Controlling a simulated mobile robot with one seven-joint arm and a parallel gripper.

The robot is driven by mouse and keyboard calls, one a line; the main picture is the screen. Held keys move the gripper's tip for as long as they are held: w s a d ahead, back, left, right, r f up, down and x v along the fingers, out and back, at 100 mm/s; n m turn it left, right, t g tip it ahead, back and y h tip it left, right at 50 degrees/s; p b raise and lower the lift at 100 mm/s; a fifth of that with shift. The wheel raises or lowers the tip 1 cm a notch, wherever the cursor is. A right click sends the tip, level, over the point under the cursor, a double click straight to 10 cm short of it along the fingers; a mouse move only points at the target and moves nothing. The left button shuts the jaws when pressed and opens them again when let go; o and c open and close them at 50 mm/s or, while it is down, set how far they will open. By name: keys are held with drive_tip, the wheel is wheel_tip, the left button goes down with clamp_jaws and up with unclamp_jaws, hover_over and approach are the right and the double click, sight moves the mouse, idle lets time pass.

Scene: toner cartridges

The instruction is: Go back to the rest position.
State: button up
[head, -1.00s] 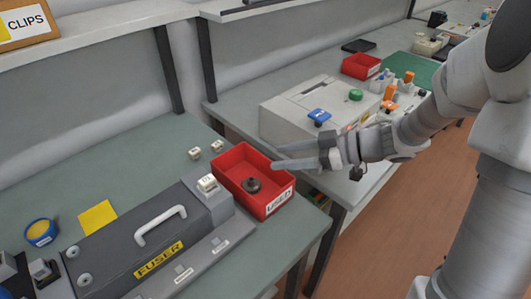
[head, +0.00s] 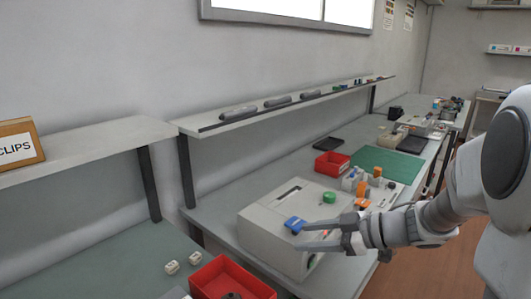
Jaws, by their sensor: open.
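My gripper (head: 322,238) is open, with its two fingers apart and nothing between them. It points left, in front of the beige machine (head: 262,222) on the far bench in the head view. The red bin (head: 215,277) lies below and to the left of the fingers, apart from them. A dark round part (head: 232,295) shows in the bin at the bottom edge of the picture. The rest of the bin is cut off.
A blue item (head: 294,224) and a green knob (head: 329,197) sit on the beige machine. Behind are another red bin (head: 331,166) and a green mat (head: 388,163). Two small white blocks (head: 172,267) lie on the near bench. Floor (head: 392,272) is clear at lower right.

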drive_tip(key=w+d+r+m+t+h+p, duration=0.1)
drive_tip(key=w+d+r+m+t+h, duration=0.15)
drive_tip(key=d+r+t+h, duration=0.35)
drive_tip(key=w+d+r+m+t+h+p, duration=0.1)
drive_tip(key=w+d+r+m+h+p, duration=0.2)
drive_tip(key=r, duration=0.5)
drive_tip(key=s+d+r+m+g+h, duration=0.2)
drive_tip(key=s+m+h, duration=0.35)
drive_tip(key=s, duration=0.35)
drive_tip(key=s+a+f+m+g+y+p, duration=0.1)
drive_tip(key=s+a+f+g, duration=0.1)
drive_tip(key=s, duration=0.6)
drive_tip(key=s+a+f+m+g+y+p, duration=0.2)
drive_tip(key=s+a, duration=0.3)
drive_tip(key=s, duration=0.4)
drive_tip(key=shift+a+m+g, duration=0.3)
drive_tip(key=shift+a+g, duration=0.1)
drive_tip(key=shift+g, duration=0.5)
drive_tip(key=shift+s+y, duration=0.1)
drive_tip(key=shift+y, duration=0.15)
drive_tip(key=shift+c, duration=0.6)
